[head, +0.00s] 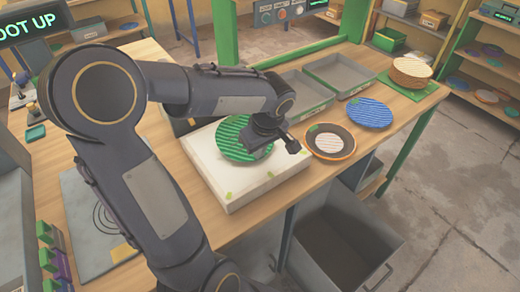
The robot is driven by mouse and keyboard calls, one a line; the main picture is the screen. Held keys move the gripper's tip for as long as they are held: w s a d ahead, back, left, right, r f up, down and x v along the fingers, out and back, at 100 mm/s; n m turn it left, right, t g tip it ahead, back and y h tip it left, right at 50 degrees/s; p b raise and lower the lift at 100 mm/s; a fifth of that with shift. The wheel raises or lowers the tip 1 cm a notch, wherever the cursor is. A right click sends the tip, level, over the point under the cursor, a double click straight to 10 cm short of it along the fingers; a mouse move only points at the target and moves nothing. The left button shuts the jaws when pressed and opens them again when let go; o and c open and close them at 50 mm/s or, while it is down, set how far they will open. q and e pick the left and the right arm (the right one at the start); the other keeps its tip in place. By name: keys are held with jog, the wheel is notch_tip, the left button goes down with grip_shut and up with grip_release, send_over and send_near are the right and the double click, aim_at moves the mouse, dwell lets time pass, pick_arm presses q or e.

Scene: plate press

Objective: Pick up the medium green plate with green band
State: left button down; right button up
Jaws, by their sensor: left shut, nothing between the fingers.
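A green plate with lighter stripes (232,134) lies on a white block (244,191) in the middle of the bench, near the block's back side. My left arm comes in from the left and reaches over the block. My left gripper (284,141) is shut and empty, above the right part of the plate. It hides some of the plate. Whether its fingers touch the plate cannot be told. My right gripper is not in view.
Right of the block are a brown plate with an orange rim (346,146), a blue plate (369,112) and stacked tan plates (411,71). Grey trays (345,72) stand behind. A grey bin (338,240) stands below the bench's front edge.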

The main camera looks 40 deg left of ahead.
pick_arm(q)
jog(key=s+d+b, duration=0.1)
jog(key=d, duration=0.2)
jog(key=s+d+b, duration=0.1)
jog(key=d+b, duration=0.1)
jog(key=d, duration=0.2)
jog(key=s+d+b, duration=0.1)
jog(key=d, duration=0.3)
jog(key=shift+f+b, duration=0.1)
jog(key=shift+b, duration=0.2)
jog(key=shift+s+d, duration=0.2)
jog(key=shift+d, duration=0.1)
